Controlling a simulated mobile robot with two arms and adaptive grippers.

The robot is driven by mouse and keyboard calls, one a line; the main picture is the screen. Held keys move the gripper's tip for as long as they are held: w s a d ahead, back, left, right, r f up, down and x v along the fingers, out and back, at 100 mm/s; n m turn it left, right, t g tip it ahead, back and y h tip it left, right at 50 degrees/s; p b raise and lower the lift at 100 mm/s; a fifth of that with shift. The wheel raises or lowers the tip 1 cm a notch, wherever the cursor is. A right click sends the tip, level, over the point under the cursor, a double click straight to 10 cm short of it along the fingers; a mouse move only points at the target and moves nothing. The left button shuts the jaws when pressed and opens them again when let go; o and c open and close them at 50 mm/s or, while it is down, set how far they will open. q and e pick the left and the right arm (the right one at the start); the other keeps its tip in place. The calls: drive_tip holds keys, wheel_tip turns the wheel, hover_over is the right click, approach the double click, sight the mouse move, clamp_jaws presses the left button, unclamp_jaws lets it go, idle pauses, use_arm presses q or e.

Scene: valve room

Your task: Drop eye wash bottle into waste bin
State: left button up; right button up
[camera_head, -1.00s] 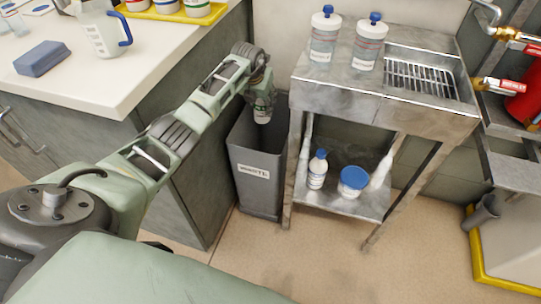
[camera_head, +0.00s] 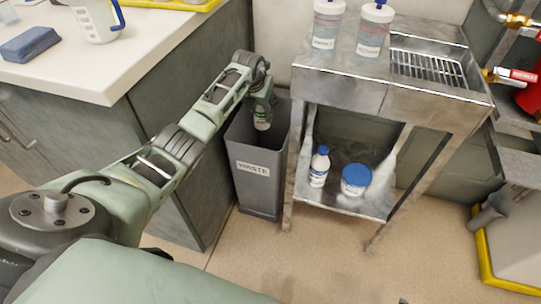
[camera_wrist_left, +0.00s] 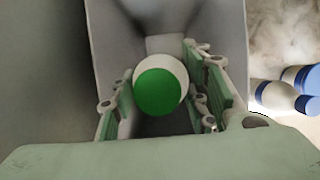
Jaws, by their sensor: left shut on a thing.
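The waste bin (camera_head: 258,180) is a tall dark grey open bin with a "WASTE" label, standing on the floor between the counter and the steel sink stand. My left gripper (camera_head: 263,108) is over the bin's mouth and shut on a small white bottle with a green cap (camera_wrist_left: 160,90), which I take as the eye wash bottle. The bottle (camera_head: 262,121) points down at the bin opening in the head view. In the left wrist view the left gripper (camera_wrist_left: 163,95) has a finger on each side of the bottle, with the bin's inner walls around it. The right gripper is out of view.
The steel sink stand (camera_head: 390,103) is right of the bin, with two pump bottles on top. Its lower shelf (camera_head: 335,203) holds a blue-capped bottle (camera_head: 319,166) and a blue-lidded jar (camera_head: 355,180). The counter (camera_head: 110,75) is on the left. Floor in front is clear.

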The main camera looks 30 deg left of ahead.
use_arm(q)
drive_tip(key=shift+r, duration=0.1)
drive_tip(key=o, duration=1.5)
wheel_tip(320, 180, up, 10)
drive_tip(key=shift+d, duration=0.1)
